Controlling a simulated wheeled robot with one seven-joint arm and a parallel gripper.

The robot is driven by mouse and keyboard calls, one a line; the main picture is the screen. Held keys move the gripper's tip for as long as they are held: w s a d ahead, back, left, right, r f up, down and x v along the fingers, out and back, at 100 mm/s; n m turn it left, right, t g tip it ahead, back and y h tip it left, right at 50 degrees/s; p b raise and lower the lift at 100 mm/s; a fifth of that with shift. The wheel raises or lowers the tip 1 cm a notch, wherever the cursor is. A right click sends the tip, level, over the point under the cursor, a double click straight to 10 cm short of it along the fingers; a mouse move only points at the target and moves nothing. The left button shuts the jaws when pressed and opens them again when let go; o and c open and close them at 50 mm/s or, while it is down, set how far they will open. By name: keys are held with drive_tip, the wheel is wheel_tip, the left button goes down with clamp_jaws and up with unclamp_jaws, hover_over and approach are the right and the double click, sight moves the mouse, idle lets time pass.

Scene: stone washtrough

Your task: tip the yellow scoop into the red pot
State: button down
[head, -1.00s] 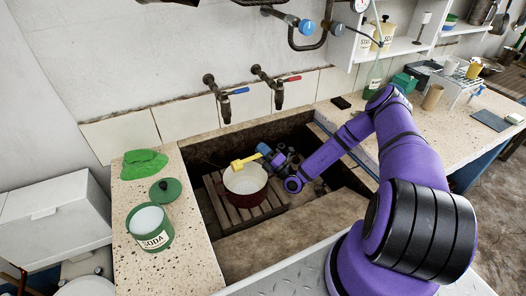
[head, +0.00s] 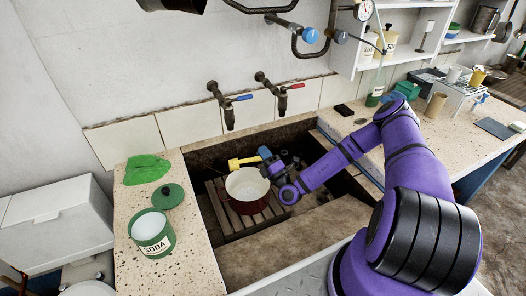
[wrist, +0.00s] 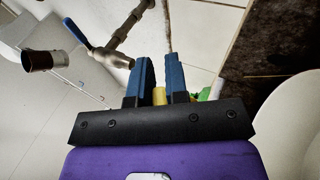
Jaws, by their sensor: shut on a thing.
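The yellow scoop (head: 236,163) is held at the back left rim of the red pot in the head view. My gripper (head: 266,154) is shut on its handle, coming from the right. In the wrist view, a bit of the yellow scoop (wrist: 159,96) shows between the blue fingers of my gripper (wrist: 160,75); its bowl is hidden there. The red pot (head: 246,208), pale inside, stands upright on wooden slats in the trough. Whether the scoop holds anything I cannot tell.
A green soda tin (head: 152,236), its lid (head: 168,196) and a green cloth (head: 147,170) lie on the left ledge. Taps with a blue lever (head: 241,98) and a red lever (head: 295,87) stick out above the trough. The front of the trough is clear.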

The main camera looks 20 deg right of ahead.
drive_tip(key=w+f+n+g+y, duration=0.1)
drive_tip(key=y, duration=0.1)
drive_tip(key=d+f+n+y, duration=0.1)
drive_tip(key=f+y, duration=0.1)
drive_tip(key=w+d+f+n+g+y, duration=0.1)
drive_tip(key=f+y, duration=0.1)
drive_tip(key=shift+w+d+f+g, duration=0.2)
drive_tip(key=shift+w+f+g, duration=0.05)
drive_tip(key=shift+w+g, duration=0.05)
drive_tip(key=a+r+n+g+y, duration=0.2)
drive_tip(key=a+r+n+g, duration=0.3)
drive_tip(key=n, duration=0.5)
drive_tip(key=shift+s+n+g, duration=0.4)
drive_tip(key=shift+s+g, duration=0.05)
drive_tip(key=shift+g, duration=0.15)
drive_tip(key=shift+a, duration=0.15)
